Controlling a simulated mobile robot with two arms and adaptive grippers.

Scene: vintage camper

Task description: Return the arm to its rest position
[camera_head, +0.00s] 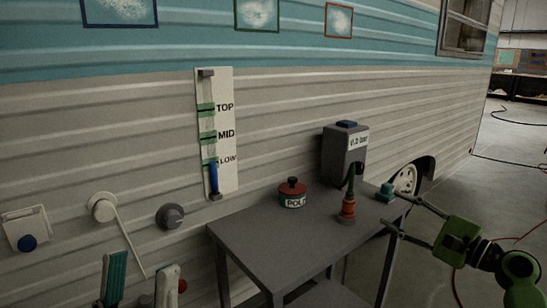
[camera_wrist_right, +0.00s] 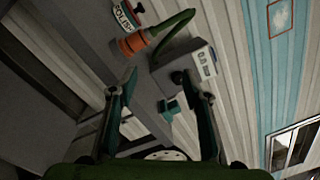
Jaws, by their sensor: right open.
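My right gripper (camera_head: 399,212) is open and empty, off the right end of the grey table (camera_head: 270,240). Its arm comes in from the right edge. A small teal knobbed object (camera_head: 386,193) sits at the table's right end, just beyond the fingertips and apart from them. In the right wrist view, the open fingers of my right gripper (camera_wrist_right: 163,92) frame this teal object (camera_wrist_right: 168,108). Two upright green and pale fingertips of my left gripper (camera_head: 141,279) stand apart at the bottom left. The rest of the left gripper is out of frame.
The camper wall behind carries a slider panel (camera_head: 228,130), dials and a crank (camera_head: 103,207). Open floor lies right.

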